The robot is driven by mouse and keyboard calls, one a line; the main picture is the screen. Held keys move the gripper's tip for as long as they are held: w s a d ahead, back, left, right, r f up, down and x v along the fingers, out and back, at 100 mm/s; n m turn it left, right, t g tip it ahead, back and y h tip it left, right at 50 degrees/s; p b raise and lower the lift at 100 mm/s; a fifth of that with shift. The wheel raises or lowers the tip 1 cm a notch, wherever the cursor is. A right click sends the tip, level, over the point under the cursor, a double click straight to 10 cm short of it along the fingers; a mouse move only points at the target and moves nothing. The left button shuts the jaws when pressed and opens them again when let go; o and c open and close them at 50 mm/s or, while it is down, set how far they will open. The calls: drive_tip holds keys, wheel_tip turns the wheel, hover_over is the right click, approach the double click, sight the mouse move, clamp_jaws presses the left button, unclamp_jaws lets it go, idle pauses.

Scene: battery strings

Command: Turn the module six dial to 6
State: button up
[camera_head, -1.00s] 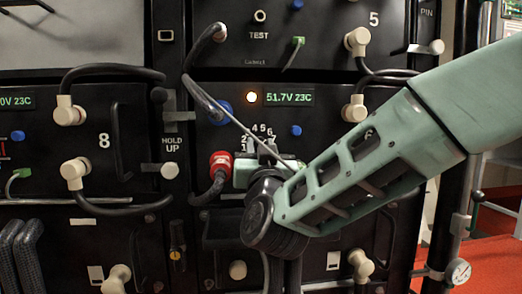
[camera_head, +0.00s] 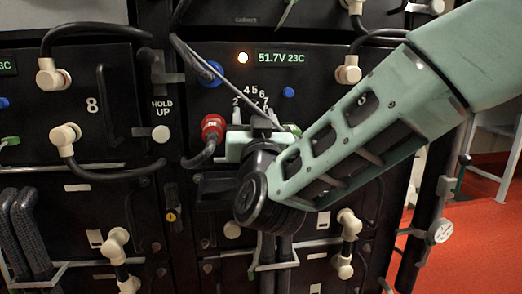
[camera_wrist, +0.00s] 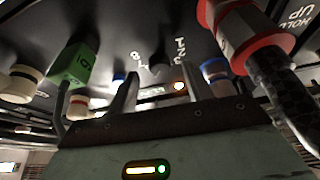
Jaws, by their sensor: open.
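The dial's number ring (camera_head: 252,92) shows in the head view on the middle black panel, under the 51.7V 23C readout (camera_head: 282,57). The digits 4 to 7 are readable there. The dial knob is mostly hidden behind my gripper (camera_head: 258,122), so its setting cannot be read. My gripper is just below and in front of the numbers, with its jaws apart. In the wrist view the two fingers (camera_wrist: 160,90) stand apart, with digits (camera_wrist: 180,50) beyond them and a dark shape (camera_wrist: 158,70) that may be the knob. I see nothing held.
A red plug (camera_head: 213,127) with a black cable is close left of my gripper; it also shows in the wrist view (camera_wrist: 235,35). A green connector (camera_wrist: 75,65) is on the other side. A blue plug (camera_head: 210,72) and a looping cable are near the dial. Red floor (camera_head: 480,220) is open at right.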

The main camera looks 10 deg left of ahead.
drive_tip(key=p+v, duration=0.2)
drive_tip(key=v, duration=1.2)
drive_tip(key=shift+s+f+p, duration=0.2)
drive_tip(key=shift+p, duration=0.1)
drive_tip(key=s+d+f+n+g+y+p, duration=0.2)
drive_tip(key=s+f+n+g+p, duration=0.4)
drive_tip(key=g, duration=0.8)
drive_tip(key=s+d+f+g+h, duration=0.1)
drive_tip(key=s+d+g+h, duration=0.3)
drive_tip(key=s+d, duration=0.3)
drive_tip(key=s+d+f+g+h, duration=0.2)
drive_tip(key=s+d+g+h, duration=0.15)
drive_tip(key=d, duration=0.65)
wheel_tip(320, 180, up, 38)
drive_tip(key=p, duration=3.8)
drive_tip(key=shift+s+m, duration=0.3)
drive_tip(key=shift+s, duration=0.1)
